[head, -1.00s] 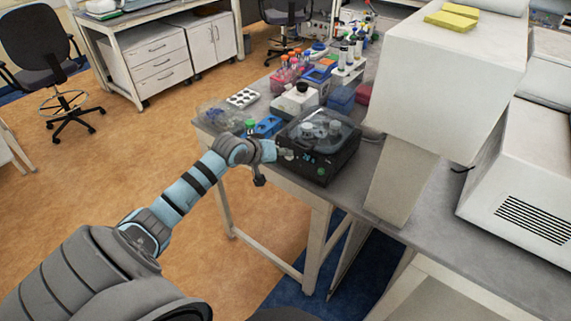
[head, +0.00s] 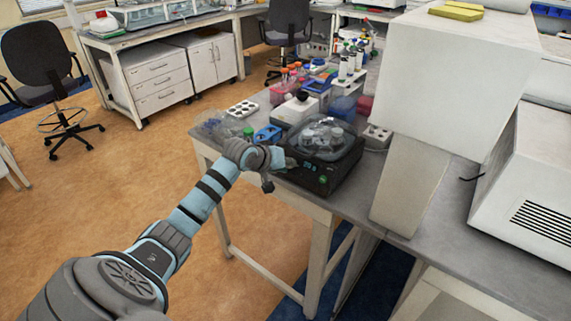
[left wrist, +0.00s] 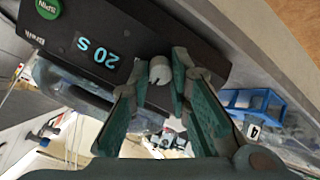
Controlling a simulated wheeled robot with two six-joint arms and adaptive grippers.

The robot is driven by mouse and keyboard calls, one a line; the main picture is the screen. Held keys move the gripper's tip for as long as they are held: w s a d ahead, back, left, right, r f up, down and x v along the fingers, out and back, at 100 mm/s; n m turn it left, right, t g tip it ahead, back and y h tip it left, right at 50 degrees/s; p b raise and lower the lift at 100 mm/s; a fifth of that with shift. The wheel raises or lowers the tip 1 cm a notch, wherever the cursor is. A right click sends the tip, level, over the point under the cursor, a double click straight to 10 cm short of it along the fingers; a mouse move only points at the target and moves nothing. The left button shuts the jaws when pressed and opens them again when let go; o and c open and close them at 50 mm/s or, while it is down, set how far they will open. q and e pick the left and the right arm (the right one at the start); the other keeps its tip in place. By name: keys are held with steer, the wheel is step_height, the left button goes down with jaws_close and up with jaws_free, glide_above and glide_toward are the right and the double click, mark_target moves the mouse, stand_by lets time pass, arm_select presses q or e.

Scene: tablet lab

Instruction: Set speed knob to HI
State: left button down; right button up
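The black centrifuge (head: 318,179) with a clear lid stands near the front edge of the bench. Its front panel also shows in the left wrist view (left wrist: 125,18), upside down, with a lit display (left wrist: 97,50) reading "20 S" and a green SPIN button (left wrist: 47,9). A small grey knob (left wrist: 159,70) stands out from this panel. My left gripper (left wrist: 160,76) is at the panel, its fingers on either side of the knob with narrow gaps. I cannot read the knob's setting. In the head view my left gripper (head: 284,163) is at the centrifuge's left front. My right gripper is out of view.
A blue rack (head: 267,134) and a white tray with wells (head: 242,109) stand left of and behind the centrifuge. A large white instrument (head: 450,85) stands close on the right. The bench's front edge (head: 310,200) runs below my left gripper.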

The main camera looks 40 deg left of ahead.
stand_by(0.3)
arm_select(q)
steer(key=m+p, duration=0.3)
steer(key=shift+r, duration=0.15)
steer(key=m+p, duration=0.1)
steer(key=m, duration=0.2)
steer(key=shift+m+p, duration=0.3)
steer(key=shift+p, duration=0.05)
steer(key=m, duration=0.3)
steer(key=shift+m+y+p, duration=0.3)
steer(key=shift+d+m+t, duration=0.1)
steer(key=shift+m+t, duration=0.2)
steer(key=shift+m, duration=1.3)
steer(key=c, duration=1.5)
jaws_free()
steer(key=shift+f, duration=0.2)
